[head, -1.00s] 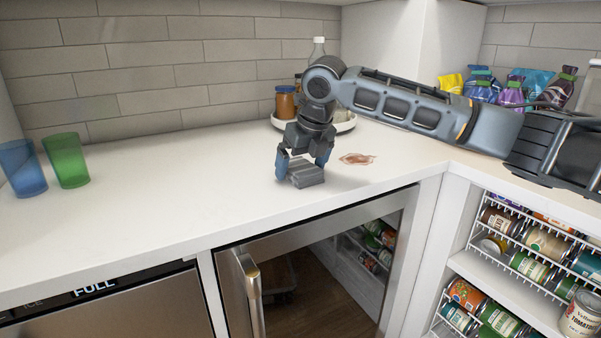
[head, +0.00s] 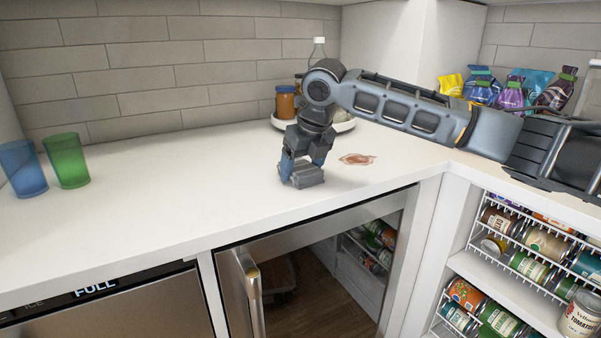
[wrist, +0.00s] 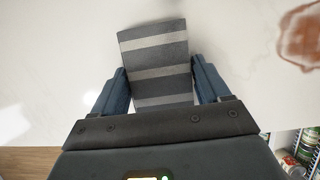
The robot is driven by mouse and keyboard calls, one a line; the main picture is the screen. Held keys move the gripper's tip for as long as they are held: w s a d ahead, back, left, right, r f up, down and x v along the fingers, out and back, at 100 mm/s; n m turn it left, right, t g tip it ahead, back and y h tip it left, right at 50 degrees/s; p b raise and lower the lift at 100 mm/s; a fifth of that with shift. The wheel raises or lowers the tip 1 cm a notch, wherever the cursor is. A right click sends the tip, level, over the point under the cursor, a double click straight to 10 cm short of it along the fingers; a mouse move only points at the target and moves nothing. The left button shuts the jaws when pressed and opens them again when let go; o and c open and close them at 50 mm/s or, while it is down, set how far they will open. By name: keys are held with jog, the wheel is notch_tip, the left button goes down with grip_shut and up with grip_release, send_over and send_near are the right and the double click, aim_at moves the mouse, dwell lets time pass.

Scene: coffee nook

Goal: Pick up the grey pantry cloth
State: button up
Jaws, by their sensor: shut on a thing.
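The grey pantry cloth (wrist: 154,50) is a folded block with lighter stripes. In the wrist view it lies between the two blue fingers of my gripper (wrist: 162,88), its far end sticking out past them. In the head view the cloth (head: 308,178) shows at the fingertips of my gripper (head: 301,171), low over the white counter near its front edge. My gripper is shut on the cloth. I cannot tell whether the cloth still touches the counter.
A brown stain (head: 357,159) is on the counter (head: 200,190) just right of the cloth. A round tray (head: 343,126) with a jar (head: 285,102) and a bottle stands behind. Blue (head: 22,168) and green (head: 66,160) cups stand at left. Snack bags (head: 510,92) stand at right.

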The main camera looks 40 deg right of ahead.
aim_at(297, 164)
jog(key=shift+c, duration=0.8)
jog(key=shift+r, duration=0.1)
notch_tip(297, 164, up, 5)
jog(key=shift+f, duration=0.15)
jog(key=s+d+r, duration=0.6)
jog(key=s, duration=0.3)
jog(key=shift+s+d+r, duration=0.25)
jog(key=shift+s+d, duration=0.05)
jog(key=shift+d, duration=0.05)
jog(key=o, duration=0.5)
jog(key=c, duration=0.4)
